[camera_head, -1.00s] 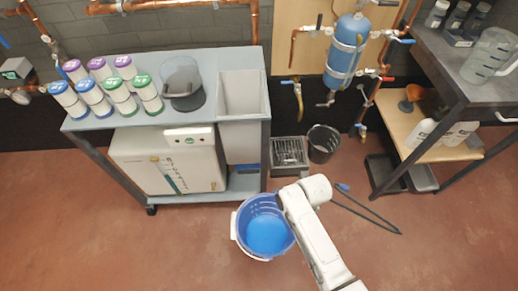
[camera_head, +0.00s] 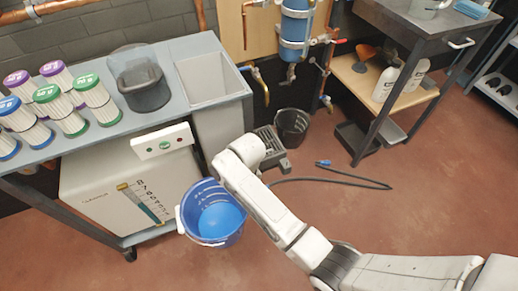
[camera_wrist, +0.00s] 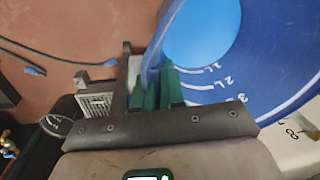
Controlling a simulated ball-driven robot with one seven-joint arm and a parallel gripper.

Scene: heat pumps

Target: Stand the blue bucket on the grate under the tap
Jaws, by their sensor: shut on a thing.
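The blue bucket (camera_head: 213,229) is upright or nearly so, in front of the trolley in the head view, with its open mouth up. My gripper (camera_wrist: 155,88) is shut on the bucket's rim, with green pads on either side of the wall. The bucket's inside, with white litre marks, fills the upper right of the wrist view (camera_wrist: 245,75). The grate (camera_head: 275,151) is on the floor beyond my arm, partly hidden by it; it also shows in the wrist view (camera_wrist: 97,103). The tap (camera_head: 262,88) is on the wall above it. The bucket is apart from the grate.
A black bucket (camera_head: 291,127) stands right beside the grate. The trolley (camera_head: 70,150), holding canisters and a white unit (camera_head: 130,195), is close left of the blue bucket. A black hose (camera_head: 340,178) lies on the floor to the right. The front floor is clear.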

